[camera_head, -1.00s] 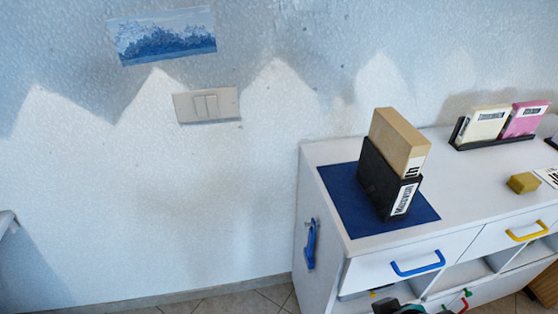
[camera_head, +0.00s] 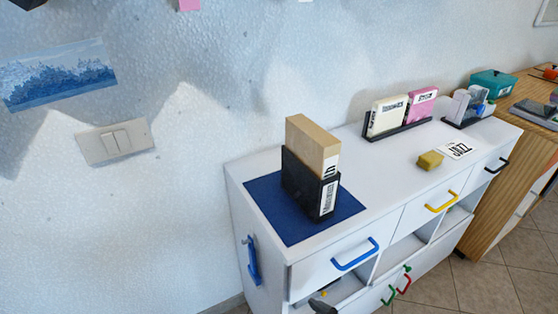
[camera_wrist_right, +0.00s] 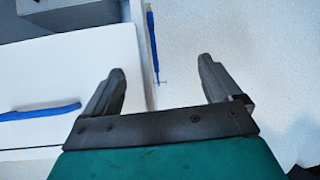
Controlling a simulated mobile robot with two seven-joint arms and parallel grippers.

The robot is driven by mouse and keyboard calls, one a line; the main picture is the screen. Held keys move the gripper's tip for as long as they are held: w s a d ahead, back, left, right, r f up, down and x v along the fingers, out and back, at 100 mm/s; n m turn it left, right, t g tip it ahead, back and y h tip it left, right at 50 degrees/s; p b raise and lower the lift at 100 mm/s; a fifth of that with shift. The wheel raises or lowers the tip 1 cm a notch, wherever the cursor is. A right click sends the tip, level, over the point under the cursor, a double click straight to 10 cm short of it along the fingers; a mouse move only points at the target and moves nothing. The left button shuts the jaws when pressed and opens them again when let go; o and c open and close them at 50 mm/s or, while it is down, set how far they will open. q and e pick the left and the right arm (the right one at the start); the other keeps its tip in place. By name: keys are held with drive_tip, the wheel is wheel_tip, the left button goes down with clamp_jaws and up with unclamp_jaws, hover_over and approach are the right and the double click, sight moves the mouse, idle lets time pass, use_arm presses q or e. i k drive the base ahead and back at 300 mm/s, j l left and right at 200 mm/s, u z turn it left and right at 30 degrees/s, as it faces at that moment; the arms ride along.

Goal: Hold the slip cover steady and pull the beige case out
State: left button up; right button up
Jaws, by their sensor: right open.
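The beige case (camera_head: 312,140) stands upright, its lower part inside the black slip cover (camera_head: 300,181), its upper part sticking out of the top. The slip cover stands on a dark blue mat (camera_head: 268,204) at the left end of the white cabinet, its printed label facing front. My right gripper (camera_wrist_right: 162,85) is open and empty in the right wrist view, near the cabinet's edge. In the head view only a dark bit at the bottom edge may be part of my arm. My left gripper is not in view.
A rack (camera_head: 398,133) with a cream case (camera_head: 386,115) and a pink case (camera_head: 420,105) stands at the back of the top. A yellow block (camera_head: 430,160) and a JAZZ card (camera_head: 456,150) lie right of the mat. Drawer handles, such as the blue one (camera_head: 355,254), stick out in front.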

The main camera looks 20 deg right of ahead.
sight(316, 149)
drive_tip(key=k+l, duration=0.1)
drive_tip(key=l, duration=0.75)
drive_tip(key=l+u, duration=0.15)
drive_tip(key=l, duration=0.65)
drive_tip(key=j+z, duration=0.35)
drive_tip(key=j, duration=0.45)
drive_tip(key=k+j+z, duration=0.1)
drive_tip(key=j+z, duration=0.2)
drive_tip(key=j, duration=0.55)
